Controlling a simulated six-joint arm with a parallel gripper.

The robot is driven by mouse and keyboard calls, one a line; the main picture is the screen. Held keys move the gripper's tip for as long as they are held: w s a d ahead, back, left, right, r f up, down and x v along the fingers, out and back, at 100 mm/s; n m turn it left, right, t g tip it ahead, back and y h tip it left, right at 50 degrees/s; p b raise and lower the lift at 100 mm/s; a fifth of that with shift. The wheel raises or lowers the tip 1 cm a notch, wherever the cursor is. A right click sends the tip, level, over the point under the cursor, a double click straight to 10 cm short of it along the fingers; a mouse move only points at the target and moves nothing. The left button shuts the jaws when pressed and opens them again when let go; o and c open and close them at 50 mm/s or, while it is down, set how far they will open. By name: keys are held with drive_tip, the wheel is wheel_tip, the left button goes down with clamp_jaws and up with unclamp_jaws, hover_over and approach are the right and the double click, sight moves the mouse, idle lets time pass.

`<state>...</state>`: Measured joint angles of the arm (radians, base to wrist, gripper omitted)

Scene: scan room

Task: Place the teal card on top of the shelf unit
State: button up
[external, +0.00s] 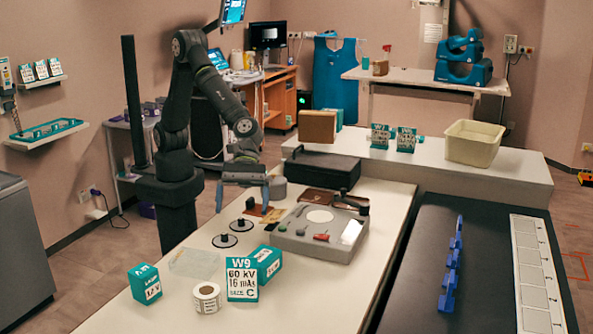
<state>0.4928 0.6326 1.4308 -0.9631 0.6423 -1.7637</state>
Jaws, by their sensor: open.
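Several teal-and-white cards or boxes show, and I cannot tell which is the teal card. On the near table, a large printed one (242,280) stands upright in front of a teal box (267,262), and a smaller one (146,284) stands at the left. Two more (380,137) (405,140) stand on the back counter. No shelf unit is clearly identifiable; a wooden cabinet (281,98) stands in the background. My gripper (242,202) is open, pointing down above the table's left side, behind the large printed card and apart from it. Nothing shows between its fingers.
Two black discs (224,240) (241,225), a white roll (207,297) and a clear block (194,263) are nearby. A black case (322,168) stands behind.

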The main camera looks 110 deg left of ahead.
sight(242, 263)
drive_tip(key=x, duration=0.7)
drive_tip(key=w+x, duration=0.1)
drive_tip(key=x, duration=0.3)
drive_tip(key=shift+f, duration=0.1)
drive_tip(key=shift+a+x, duration=0.2)
drive_tip(key=shift+x, duration=2.35)
drive_tip(key=shift+w+f, duration=0.1)
drive_tip(key=shift+f, duration=0.1)
